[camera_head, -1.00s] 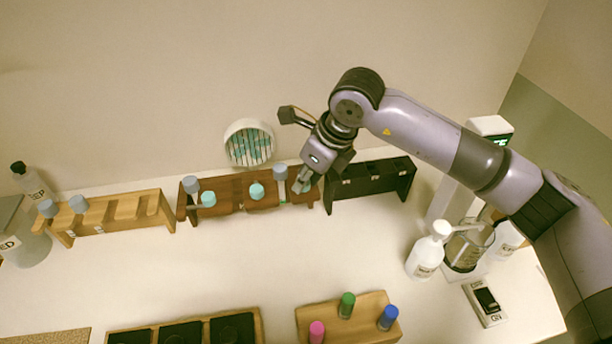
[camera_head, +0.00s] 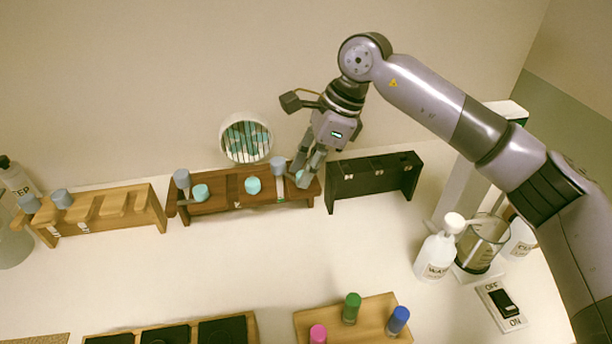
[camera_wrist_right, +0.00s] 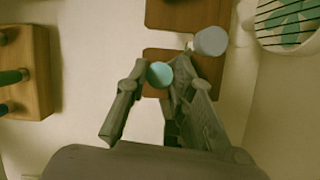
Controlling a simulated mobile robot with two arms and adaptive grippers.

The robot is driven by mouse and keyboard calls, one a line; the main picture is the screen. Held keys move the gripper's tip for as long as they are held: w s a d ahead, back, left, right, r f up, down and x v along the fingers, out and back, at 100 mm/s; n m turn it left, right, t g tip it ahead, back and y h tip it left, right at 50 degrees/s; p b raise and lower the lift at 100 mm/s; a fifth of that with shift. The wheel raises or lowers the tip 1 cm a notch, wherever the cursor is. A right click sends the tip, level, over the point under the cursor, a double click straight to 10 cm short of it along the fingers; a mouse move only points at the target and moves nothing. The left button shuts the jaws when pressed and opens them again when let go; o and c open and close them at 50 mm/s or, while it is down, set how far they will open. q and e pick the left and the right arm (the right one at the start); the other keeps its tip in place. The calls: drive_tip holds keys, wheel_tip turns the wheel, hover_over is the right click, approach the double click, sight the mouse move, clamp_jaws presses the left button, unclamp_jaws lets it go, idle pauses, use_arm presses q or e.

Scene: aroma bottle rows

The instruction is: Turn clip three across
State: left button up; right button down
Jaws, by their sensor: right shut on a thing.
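A dark brown wooden rack (camera_head: 222,197) stands at the wall and carries three round teal knobs, which I take for the clips. The first teal knob (camera_head: 201,192) is at the left and the second (camera_head: 253,185) is near the middle. The third teal knob (camera_head: 301,178) is at the right end, partly hidden by my right gripper (camera_head: 304,172), which is shut on it. In the right wrist view this teal knob (camera_wrist_right: 160,75) sits between the fingertips. A grey-blue cap (camera_wrist_right: 211,40) is close beside the fingers. My left gripper is not in view.
Grey-capped bottles (camera_head: 278,165) stand in the brown rack. A black rack (camera_head: 345,186) is right of it and a light wooden rack (camera_head: 110,217) left. A round vent (camera_head: 246,138) is behind. A wash bottle (camera_head: 437,252) stands right. The middle table is clear.

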drive_tip(key=n+g, duration=0.1)
drive_tip(key=n, duration=0.1)
drive_tip(key=n+g, duration=0.1)
drive_tip(key=n, duration=0.2)
drive_tip(key=shift+w+a+r+n+h+b, duration=0.1)
drive_tip(key=shift+w+n+h+b, duration=0.05)
drive_tip(key=shift+n+h+b, duration=0.15)
drive_tip(key=n+g+h, duration=0.1)
drive_tip(key=n, duration=0.3)
drive_tip(key=shift+w+n+p, duration=0.1)
drive_tip(key=shift+n+p, duration=0.2)
drive_tip(key=shift+p, duration=0.05)
drive_tip(key=shift+h, duration=0.3)
drive_tip(key=c, duration=1.4)
unclamp_jaws()
drive_tip(key=shift+o, duration=0.2)
drive_tip(key=v, duration=1.2)
drive_tip(key=shift+w, duration=0.15)
